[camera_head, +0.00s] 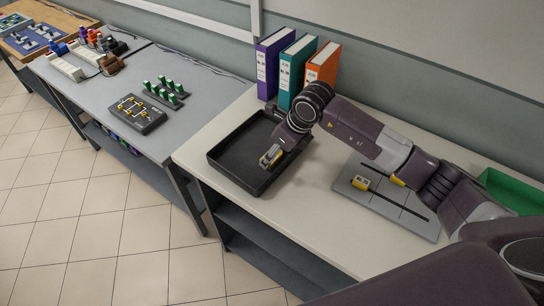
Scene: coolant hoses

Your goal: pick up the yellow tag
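A small yellow piece (362,183) with a pale face sits on a grey plate (410,224) on the near bench. Another yellow piece (397,181) shows at the plate's far edge, partly behind my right arm. I cannot tell which of these is the tag. My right gripper (269,160) points down over the black tray (222,165), left of the plate and apart from both pieces. Some yellow shows at its fingertips, but it is too small to tell whether it holds something. My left gripper is out of view.
Purple, teal and orange binders (322,65) stand at the back of the bench, behind the tray. A green bin (510,190) is at the right. A grey table (190,125) at the left holds a dark board (139,114) and green-topped parts. The bench front is clear.

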